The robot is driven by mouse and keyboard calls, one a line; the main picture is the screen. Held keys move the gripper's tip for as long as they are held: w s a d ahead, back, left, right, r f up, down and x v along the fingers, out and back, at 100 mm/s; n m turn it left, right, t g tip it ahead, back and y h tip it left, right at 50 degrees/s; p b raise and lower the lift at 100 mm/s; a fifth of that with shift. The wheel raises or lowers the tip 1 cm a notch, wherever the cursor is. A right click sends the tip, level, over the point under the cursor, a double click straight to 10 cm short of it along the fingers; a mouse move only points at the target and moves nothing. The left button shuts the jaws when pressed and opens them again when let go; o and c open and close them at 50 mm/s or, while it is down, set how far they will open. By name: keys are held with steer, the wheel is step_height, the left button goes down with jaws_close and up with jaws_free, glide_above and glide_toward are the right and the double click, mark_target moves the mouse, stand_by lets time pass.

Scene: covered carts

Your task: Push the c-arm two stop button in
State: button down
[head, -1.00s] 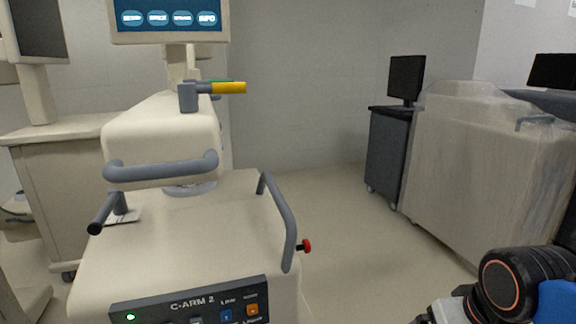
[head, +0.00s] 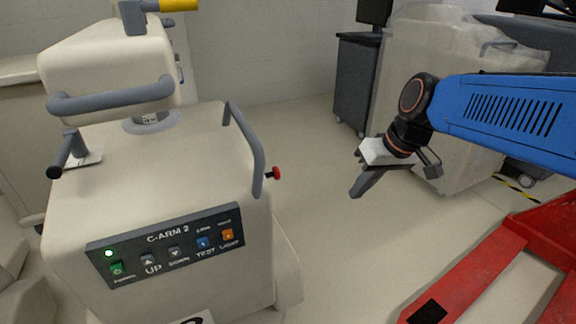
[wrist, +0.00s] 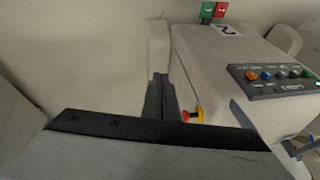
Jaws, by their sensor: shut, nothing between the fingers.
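The C-arm two cart (head: 150,200) is a cream cart on the left of the head view, with a dark panel marked C-ARM 2 (head: 165,243). Its red stop button (head: 274,173) sticks out from the right side, below the grey handrail. In the wrist view the red button (wrist: 185,116) has a yellow base and shows just right of my fingers. My gripper (head: 356,191) is in the air right of the button in the head view, apart from it. Its fingers are together and empty; they also show in the wrist view (wrist: 160,80).
The panel has a lit green light and several coloured buttons. The grey handrail (head: 247,150) stands above the stop button. A dark cart (head: 358,80) and a plastic-covered cart (head: 428,90) stand at the back right. The floor between the carts is clear.

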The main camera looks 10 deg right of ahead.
mark_target(270, 175)
steer(key=w+a+r+n+y, duration=0.1)
steer(key=w+a+y, duration=0.1)
steer(key=w, duration=0.7)
steer(key=w+a+r+n+y, duration=0.1)
steer(key=w+a, duration=0.2)
steer(key=w, duration=0.6)
steer(key=shift+r+g+y, duration=0.25)
steer(key=shift+g+y, duration=0.15)
steer(key=w+a+f, duration=0.1)
steer(key=a+f, duration=0.7)
steer(key=a, duration=0.1)
steer(key=shift+a, duration=0.2)
steer(key=shift+s+a, duration=0.3)
steer(key=shift+a, duration=0.6)
